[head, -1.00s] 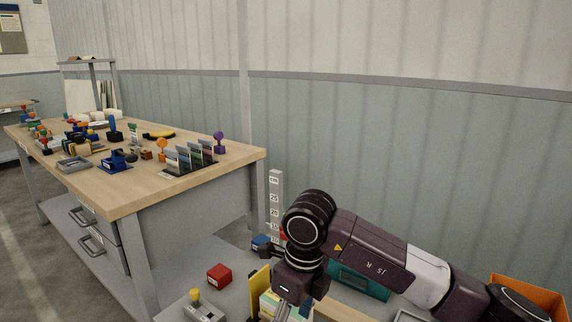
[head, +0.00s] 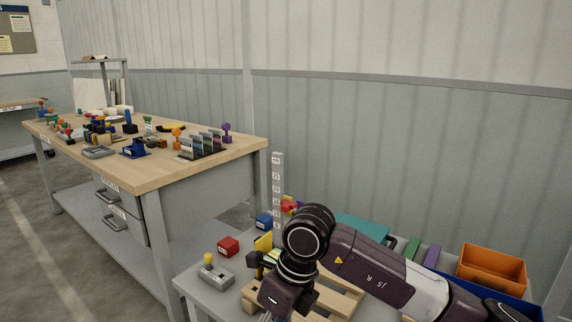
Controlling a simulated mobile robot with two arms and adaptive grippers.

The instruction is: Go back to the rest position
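My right arm comes in from the lower right, over the near grey table (head: 190,287). Its wrist is bent downward above a wooden pallet-like frame (head: 341,303). Only a small part of what lies below the wrist shows at the bottom edge, so I cannot tell whether the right gripper is open or shut, or whether it holds anything. My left arm and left gripper are out of view.
Around my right arm stand a red block (head: 228,246), a yellow-knobbed grey box (head: 215,276), a blue block (head: 264,221), a marked post (head: 278,185) and an orange bin (head: 492,270). A cluttered wooden workbench (head: 150,174) stands at the left.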

